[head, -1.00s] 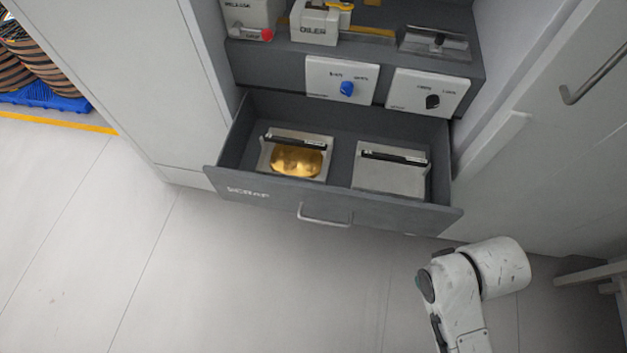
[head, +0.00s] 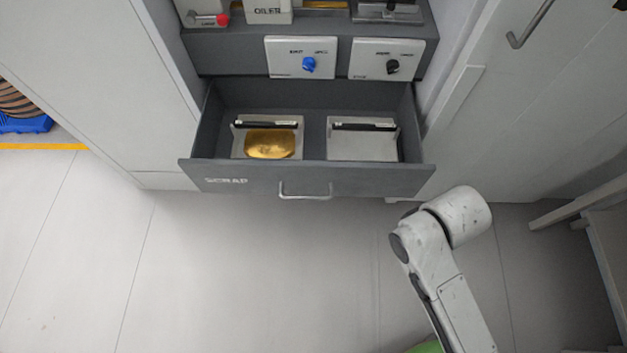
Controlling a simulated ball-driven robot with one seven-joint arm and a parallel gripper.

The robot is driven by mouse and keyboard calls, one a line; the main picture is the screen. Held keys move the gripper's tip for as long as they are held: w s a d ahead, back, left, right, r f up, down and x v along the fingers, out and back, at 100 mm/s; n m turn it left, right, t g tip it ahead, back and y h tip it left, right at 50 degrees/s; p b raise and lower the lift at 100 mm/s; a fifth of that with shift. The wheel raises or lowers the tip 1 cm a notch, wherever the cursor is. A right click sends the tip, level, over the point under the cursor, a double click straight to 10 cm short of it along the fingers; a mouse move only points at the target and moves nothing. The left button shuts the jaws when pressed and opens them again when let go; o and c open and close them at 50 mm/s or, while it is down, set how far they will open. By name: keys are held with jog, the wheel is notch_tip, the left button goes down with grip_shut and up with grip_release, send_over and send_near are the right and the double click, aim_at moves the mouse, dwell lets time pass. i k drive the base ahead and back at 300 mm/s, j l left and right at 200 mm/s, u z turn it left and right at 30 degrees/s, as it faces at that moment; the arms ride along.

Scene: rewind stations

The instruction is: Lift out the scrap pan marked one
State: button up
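The grey drawer (head: 352,179) lettered "SCRAP" stands pulled open below the panel. Two scrap pans sit side by side in it, each with a black bar handle across its back. The left pan (head: 239,147) holds something gold and shiny. The right pan (head: 362,146) looks empty and pale. I cannot make out a number on either pan. My white arm is at the lower right, in front of the drawer and apart from it. My gripper does not show.
A blue knob (head: 308,65) and a black knob (head: 392,67) sit on white plates above the drawer. A box lettered "OILER" (head: 269,11) stands on the shelf. A grey cabinet door flanks the right. The floor in front is clear. A green thing (head: 427,347) shows at the bottom edge.

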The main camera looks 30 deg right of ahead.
aim_at(266, 137)
jog(key=i+j, duration=0.1)
jog(key=i+j+z, duration=0.15)
jog(key=z, duration=0.25)
jog(key=i+j+z, duration=0.15)
jog(key=z, duration=3.95)
